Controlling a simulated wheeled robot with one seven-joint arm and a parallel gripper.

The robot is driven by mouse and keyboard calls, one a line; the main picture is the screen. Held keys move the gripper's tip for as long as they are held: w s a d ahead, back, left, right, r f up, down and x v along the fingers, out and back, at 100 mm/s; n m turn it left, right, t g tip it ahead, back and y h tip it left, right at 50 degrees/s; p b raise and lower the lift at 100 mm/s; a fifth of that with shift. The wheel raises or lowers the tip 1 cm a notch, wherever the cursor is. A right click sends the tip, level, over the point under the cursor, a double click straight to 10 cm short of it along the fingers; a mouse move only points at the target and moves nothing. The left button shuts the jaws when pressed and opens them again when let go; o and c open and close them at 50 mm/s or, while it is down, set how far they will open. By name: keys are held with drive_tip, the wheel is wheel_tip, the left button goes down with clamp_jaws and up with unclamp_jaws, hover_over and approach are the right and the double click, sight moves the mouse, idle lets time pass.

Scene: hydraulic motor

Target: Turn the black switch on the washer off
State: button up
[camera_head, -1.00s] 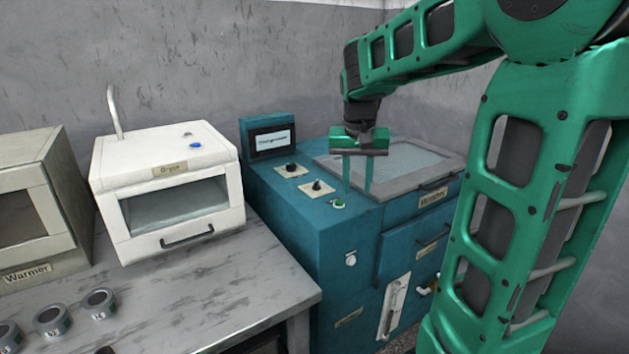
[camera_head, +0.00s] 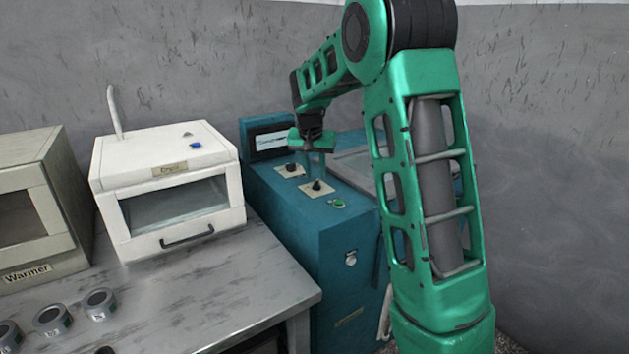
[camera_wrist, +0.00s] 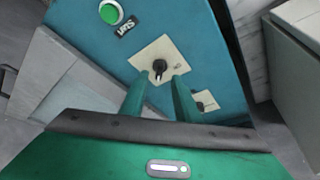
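The washer is the blue-teal machine (camera_head: 290,210) right of the bench. On its top are two black rotary switches on pale plates: a front one (camera_head: 317,185) near the green button and a rear one (camera_head: 290,167) near the screen. My gripper (camera_head: 315,172) is over the front switch, pointing down. In the wrist view, my gripper (camera_wrist: 162,77) is open, with its two green fingers on either side of the front black switch (camera_wrist: 158,67). I cannot tell whether they touch it. The rear switch (camera_wrist: 203,103) is partly hidden behind a finger.
A green button (camera_head: 338,203) lies in front of the front switch. A small screen (camera_head: 271,140) stands at the washer's back. The white dryer (camera_head: 165,190) and the warmer (camera_head: 30,200) stand on the grey bench (camera_head: 210,300), left. Grey rolls (camera_head: 100,303) lie at its front.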

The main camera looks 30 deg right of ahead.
sight(316, 181)
drive_tip(key=shift+x, duration=1.95)
drive_tip(key=shift+c, duration=0.2)
